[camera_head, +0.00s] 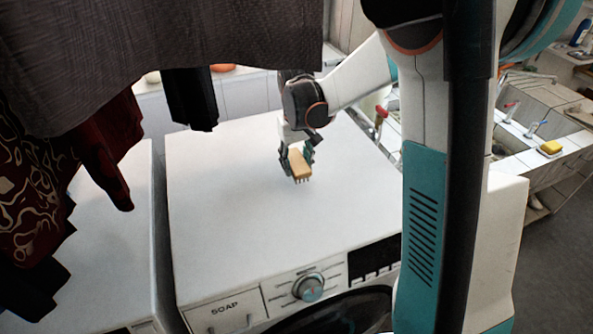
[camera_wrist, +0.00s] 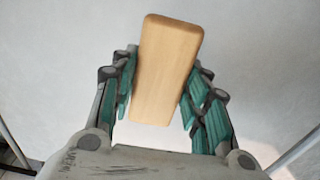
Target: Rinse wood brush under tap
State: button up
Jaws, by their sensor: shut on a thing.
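The wood brush (camera_head: 301,165) is a small light-wood block with bristles pointing down. My gripper (camera_head: 297,160) is shut on it, with the fingers on its two sides, over the white top of a washing machine. In the wrist view the brush (camera_wrist: 167,70) sits between the teal finger pads of my gripper (camera_wrist: 160,98), its far end reaching beyond them. I cannot tell whether the bristles touch the machine top. The tiled sink (camera_head: 510,140) is at the right, with a red-handled tap (camera_head: 510,108) and a blue-handled tap (camera_head: 537,127).
The washing machine (camera_head: 230,220) has a bare top around the brush. Dark cloths (camera_head: 200,50) hang at the upper left. A yellow sponge (camera_head: 550,147) lies on the sink's edge. Another red-handled tap (camera_head: 381,113) stands behind my arm. A second white machine (camera_head: 110,240) is at the left.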

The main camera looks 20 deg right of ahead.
jog(key=shift+f+b, duration=0.3)
jog(key=shift+f, duration=1.35)
jog(key=shift+f, duration=0.2)
jog(key=o, duration=1)
jog(key=shift+r, duration=0.2)
